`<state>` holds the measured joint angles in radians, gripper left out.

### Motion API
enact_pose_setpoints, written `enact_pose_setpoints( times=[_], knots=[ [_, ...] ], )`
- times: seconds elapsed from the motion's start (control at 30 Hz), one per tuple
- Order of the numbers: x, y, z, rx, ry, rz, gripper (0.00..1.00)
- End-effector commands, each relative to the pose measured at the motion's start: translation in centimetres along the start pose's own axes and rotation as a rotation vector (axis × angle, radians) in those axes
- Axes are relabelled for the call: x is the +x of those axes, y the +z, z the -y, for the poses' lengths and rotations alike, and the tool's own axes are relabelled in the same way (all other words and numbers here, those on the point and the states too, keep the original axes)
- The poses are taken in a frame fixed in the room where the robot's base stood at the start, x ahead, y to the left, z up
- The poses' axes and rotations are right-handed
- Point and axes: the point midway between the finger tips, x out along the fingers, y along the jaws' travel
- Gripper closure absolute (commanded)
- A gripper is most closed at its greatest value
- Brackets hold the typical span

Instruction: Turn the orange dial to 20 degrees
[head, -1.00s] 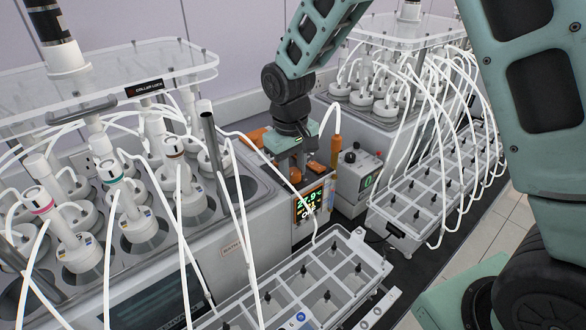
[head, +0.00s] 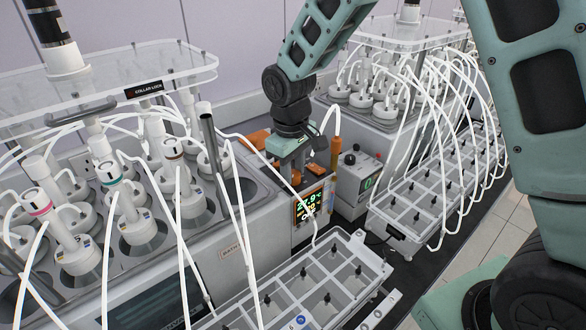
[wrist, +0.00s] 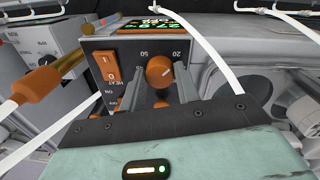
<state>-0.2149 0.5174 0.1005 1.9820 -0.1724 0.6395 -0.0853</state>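The orange dial (wrist: 160,71) is on the dark front panel of a grey unit, between printed numbers 50 and 20 in the wrist view. A light mark shows on its face, pointing to the upper right, toward the 20. My gripper (wrist: 160,80) is open, with one finger on each side of the dial and a narrow gap visible at each side. Whether the fingertips reach fully over the dial is hard to tell. In the head view my gripper (head: 290,160) is over the unit, beside its lit display (head: 312,207), and hides most of the panel.
An orange rocker switch (wrist: 105,70) is left of the dial. A second orange knob (wrist: 161,104) is partly hidden below it. A white tube (wrist: 212,45) runs close by on the right. Reactor vessels (head: 135,215) and a tube tray (head: 310,285) crowd the bench.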

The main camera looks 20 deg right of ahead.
Motion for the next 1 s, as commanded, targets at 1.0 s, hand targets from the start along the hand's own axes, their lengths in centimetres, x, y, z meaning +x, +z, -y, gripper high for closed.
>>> enact_pose_setpoints(
  times=[1.0],
  knots=[
    [-12.0,-0.1,0.0,0.001,0.002,-0.008,0.47]
  ],
)
